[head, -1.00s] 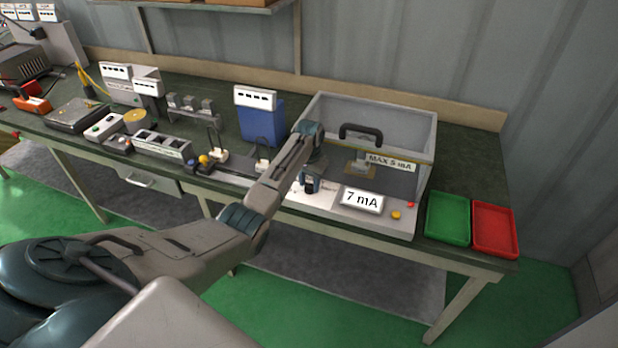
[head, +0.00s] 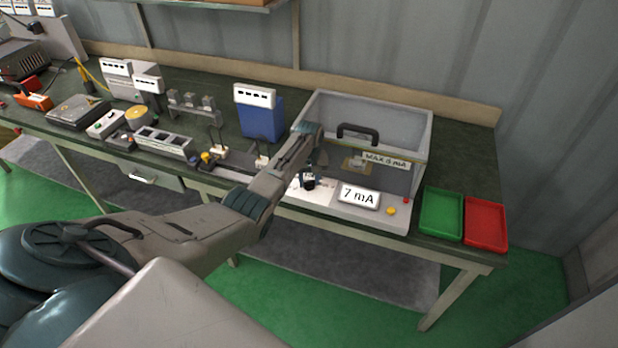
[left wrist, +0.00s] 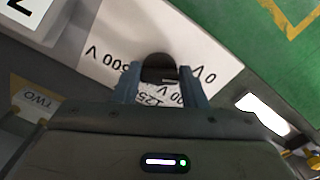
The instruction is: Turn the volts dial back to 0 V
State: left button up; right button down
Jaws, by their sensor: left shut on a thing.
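The black volts dial (left wrist: 158,68) sits on the white front panel of the test box, with "0 V" (left wrist: 203,76) and other volt marks printed around it; some marks are partly hidden. My left gripper (left wrist: 160,86) has its two fingers on either side of the dial and is shut on it. In the head view the left gripper (head: 308,181) is at the left part of the panel. Which mark the dial points to cannot be told. The display (head: 358,197) reads 7 mA. My right gripper is not in view.
The box (head: 420,135) has a black handle (head: 358,132) and a "MAX 5 mA" label (head: 385,160). A yellow button (head: 391,211) is right of the display. Green (head: 441,213) and red (head: 486,224) trays stand at the right. A blue unit (head: 260,120) stands left of the box.

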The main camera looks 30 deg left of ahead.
aim_at(309, 182)
pick_arm(q)
jog(key=shift+w+r, duration=0.15)
dwell(0.4)
jog(key=o, duration=1)
notch_tip(309, 182, up, 11)
jog(key=b, duration=0.2)
jog(key=shift+b, duration=0.35)
jog(key=shift+f, duration=0.2)
